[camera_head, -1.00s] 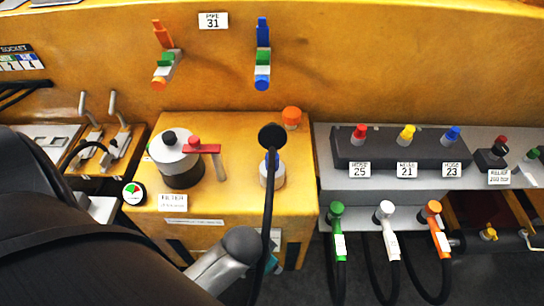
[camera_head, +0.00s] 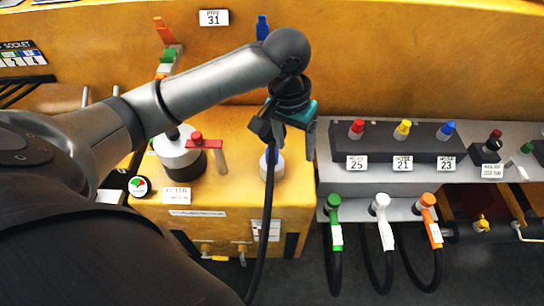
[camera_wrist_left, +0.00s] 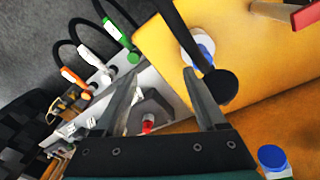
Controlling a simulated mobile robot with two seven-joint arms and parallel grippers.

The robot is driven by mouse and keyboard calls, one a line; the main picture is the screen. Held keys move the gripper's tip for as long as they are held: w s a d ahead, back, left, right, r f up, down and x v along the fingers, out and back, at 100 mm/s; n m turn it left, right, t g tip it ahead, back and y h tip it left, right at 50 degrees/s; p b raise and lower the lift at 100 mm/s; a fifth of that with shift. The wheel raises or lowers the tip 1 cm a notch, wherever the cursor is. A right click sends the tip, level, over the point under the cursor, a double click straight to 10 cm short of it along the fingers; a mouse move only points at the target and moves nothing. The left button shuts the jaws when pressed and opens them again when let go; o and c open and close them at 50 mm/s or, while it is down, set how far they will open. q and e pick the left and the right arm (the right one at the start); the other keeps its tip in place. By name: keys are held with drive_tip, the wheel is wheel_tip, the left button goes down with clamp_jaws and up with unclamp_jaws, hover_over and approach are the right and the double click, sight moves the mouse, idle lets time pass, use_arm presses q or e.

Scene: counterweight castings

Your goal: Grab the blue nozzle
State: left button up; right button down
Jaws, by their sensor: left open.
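The blue nozzle (camera_head: 272,156) shows as a blue collar at the end of a black hose, at a white round fitting (camera_head: 272,172) on the yellow box. My left gripper (camera_head: 285,148) is above it, open and empty, and hides the hose's round black top in the head view. In the left wrist view the blue nozzle (camera_wrist_left: 205,46) is partly hidden by the hose, and its black round end (camera_wrist_left: 220,86) is just right of the right finger. The open fingers (camera_wrist_left: 162,74) have nothing between them. My right gripper is not in view.
A filter pot with a red handle (camera_head: 197,138) stands left of the nozzle. Green (camera_head: 334,203), white (camera_head: 381,205) and orange (camera_head: 428,204) hose nozzles hang at the right, below a console with coloured knobs. The yellow wall (camera_head: 380,60) rises behind.

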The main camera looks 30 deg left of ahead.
sight(272, 150)
use_arm(q)
drive_tip(key=a+r+n+g+y, duration=0.1)
drive_tip(key=a+r+n, duration=0.2)
drive_tip(key=a+r, duration=0.3)
wheel_tip(272, 150, down, 9)
drive_tip(key=shift+w+d+r+b, duration=0.15)
drive_tip(key=shift+r+b, duration=0.05)
drive_tip(key=shift+b, duration=0.3)
drive_tip(key=shift+w+f+b, duration=0.15)
drive_tip(key=shift+w+f, duration=0.05)
drive_tip(key=shift+f, duration=1.3)
drive_tip(key=shift+w+f+b, duration=0.15)
drive_tip(key=shift+f, duration=1.3)
clamp_jaws()
